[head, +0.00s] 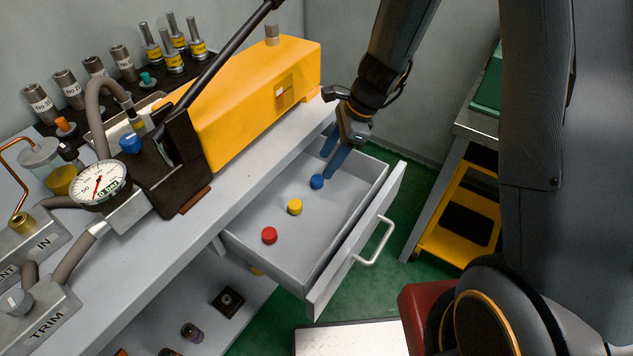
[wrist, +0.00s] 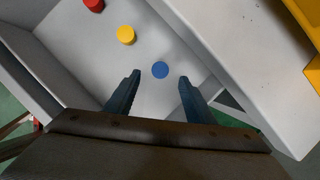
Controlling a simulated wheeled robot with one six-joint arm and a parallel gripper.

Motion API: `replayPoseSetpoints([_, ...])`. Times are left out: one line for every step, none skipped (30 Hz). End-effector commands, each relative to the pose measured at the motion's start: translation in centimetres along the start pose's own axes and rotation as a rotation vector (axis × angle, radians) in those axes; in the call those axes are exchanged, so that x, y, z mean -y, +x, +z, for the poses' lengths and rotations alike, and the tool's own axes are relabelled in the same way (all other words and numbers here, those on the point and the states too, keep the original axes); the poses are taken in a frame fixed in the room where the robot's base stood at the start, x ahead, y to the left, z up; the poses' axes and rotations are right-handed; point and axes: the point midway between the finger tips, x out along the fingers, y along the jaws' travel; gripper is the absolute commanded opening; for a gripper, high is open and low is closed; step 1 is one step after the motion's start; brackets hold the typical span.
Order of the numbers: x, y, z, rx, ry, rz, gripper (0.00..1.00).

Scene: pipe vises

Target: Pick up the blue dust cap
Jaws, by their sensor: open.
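The blue dust cap (head: 317,181) lies on the floor of the open drawer (head: 345,215), toward its far end. It also shows in the wrist view (wrist: 160,70), a little beyond my fingertips and between their lines. My gripper (head: 334,160) is over the far end of the drawer, with its fingers pointing down. In the wrist view my gripper (wrist: 158,80) is open and empty, with one blue finger on each side of the cap's line. I cannot tell the exact height of the fingertips above the drawer floor.
A yellow cap (head: 294,207) and a red cap (head: 269,235) lie in the same drawer, in a row with the blue one. The drawer front with its handle (head: 375,241) and the bench edge flank the space. A yellow machine (head: 255,95) stands on the bench.

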Motion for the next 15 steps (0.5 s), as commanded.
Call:
replayPoseSetpoints([-0.1, 0.6, 0.0, 0.0, 0.001, 0.002, 0.49])
replayPoseSetpoints([-0.1, 0.9, 0.0, -0.001, 0.001, 0.002, 0.49])
replayPoseSetpoints([-0.1, 1.4, -0.1, -0.001, 0.0, 0.002, 0.49])
replayPoseSetpoints([-0.1, 1.6, -0.1, -0.001, -0.001, 0.002, 0.49])
replayPoseSetpoints([-0.1, 1.8, -0.1, -0.002, -0.002, 0.002, 0.49])
replayPoseSetpoints([-0.1, 2.1, -0.1, -0.001, -0.001, 0.002, 0.49])
replayPoseSetpoints([-0.1, 2.4, -0.1, -0.001, -0.001, 0.002, 0.49])
replayPoseSetpoints([-0.1, 2.7, -0.2, -0.001, -0.002, 0.003, 0.49])
replayPoseSetpoints([-0.1, 3.1, -0.2, -0.002, -0.002, 0.003, 0.49])
replayPoseSetpoints([0.0, 3.5, -0.3, -0.002, -0.002, 0.002, 0.49])
replayPoseSetpoints([0.0, 4.0, -0.4, -0.002, -0.002, 0.003, 0.49])
replayPoseSetpoints([0.0, 4.5, -0.4, -0.002, -0.002, 0.003, 0.49])
replayPoseSetpoints([0.0, 4.8, -0.5, -0.002, -0.002, 0.003, 0.49])
replayPoseSetpoints([0.0, 5.3, -0.5, -0.002, -0.003, 0.004, 0.49])
replayPoseSetpoints([0.0, 5.8, -0.5, -0.002, -0.003, 0.002, 0.49])
